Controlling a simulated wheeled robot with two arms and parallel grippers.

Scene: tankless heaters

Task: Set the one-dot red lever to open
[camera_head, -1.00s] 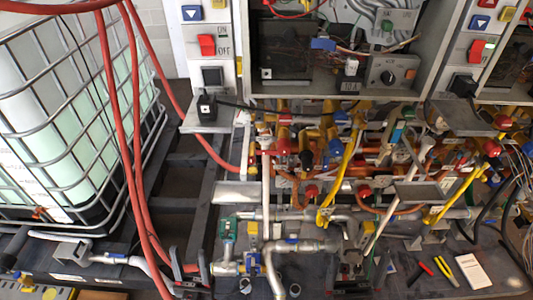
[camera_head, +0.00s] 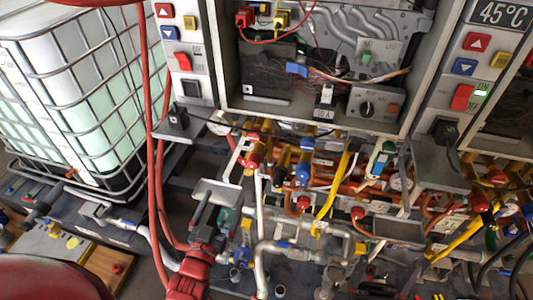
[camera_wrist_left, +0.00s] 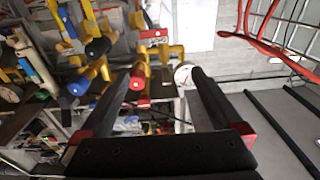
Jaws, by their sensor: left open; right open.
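Several valves with red ends sit among the pipes under the heater cabinets; one red end (camera_head: 254,160) is at the left of the row, another (camera_head: 303,203) is lower in the middle, and one (camera_head: 358,213) is further right. No dots can be read on them, so I cannot tell which is the one-dot lever. My left gripper (camera_head: 213,202) is below and left of the pipes, fingers pointing up towards them. In the left wrist view its two dark fingers (camera_wrist_left: 168,74) are apart with nothing held. A red valve end (camera_wrist_left: 137,82) shows beside the left fingertip. My right gripper is not in view.
Yellow (camera_head: 333,187) and blue (camera_head: 303,172) valve parts crowd the pipe row. A grey metal shelf (camera_head: 398,230) juts out at right. Red hoses (camera_head: 155,190) hang left of my left arm, before the caged white tank (camera_head: 75,100).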

